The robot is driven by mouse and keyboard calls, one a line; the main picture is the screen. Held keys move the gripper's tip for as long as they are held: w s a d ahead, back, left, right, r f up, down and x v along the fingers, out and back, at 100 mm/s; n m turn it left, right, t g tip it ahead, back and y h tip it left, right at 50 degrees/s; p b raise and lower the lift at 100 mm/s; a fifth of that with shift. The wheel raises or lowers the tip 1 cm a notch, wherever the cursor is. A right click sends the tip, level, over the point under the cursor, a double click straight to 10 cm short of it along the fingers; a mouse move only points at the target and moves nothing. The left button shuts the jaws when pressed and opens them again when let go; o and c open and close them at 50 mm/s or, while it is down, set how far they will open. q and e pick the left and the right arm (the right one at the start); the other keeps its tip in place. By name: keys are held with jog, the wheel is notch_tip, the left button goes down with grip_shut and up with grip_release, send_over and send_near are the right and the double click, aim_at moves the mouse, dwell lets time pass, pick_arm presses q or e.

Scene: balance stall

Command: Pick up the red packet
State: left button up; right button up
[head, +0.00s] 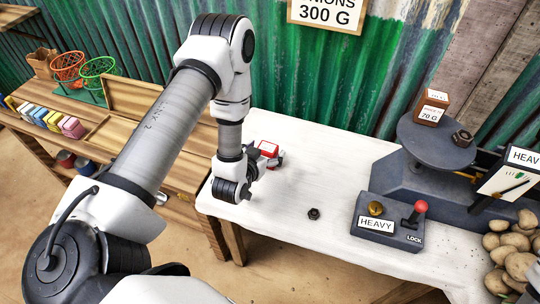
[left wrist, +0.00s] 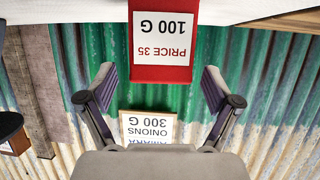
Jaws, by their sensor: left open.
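The red packet (head: 267,147) stands on the white table (head: 320,175) near its left end, partly hidden by my left gripper (head: 268,160). In the left wrist view, which is upside down, the packet (left wrist: 165,73) has a white label reading PRICE 35 and 100 G. My left gripper (left wrist: 160,88) is open and empty. Its two fingers spread to either side of the packet's line, and the packet appears ahead of them. I cannot tell whether they touch it.
A grey scale (head: 435,140) holds a brown 70 G box (head: 432,107) and a dark nut (head: 462,138). A control box (head: 388,235) with a red-knobbed lever, a nut (head: 314,214) and potatoes (head: 515,255) lie right. The table's middle is mostly clear.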

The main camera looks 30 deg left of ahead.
aim_at(268, 147)
pick_arm(q)
jog(key=x, duration=0.3)
jog(key=shift+w+r, duration=0.15)
jog(key=shift+r, duration=0.05)
jog(key=shift+w+a+f, duration=0.1)
jog(key=shift+w+f, duration=0.15)
jog(key=shift+w, duration=0.1)
jog(key=c, duration=1.3)
jog(key=shift+o, duration=0.2)
jog(key=shift+r, duration=0.1)
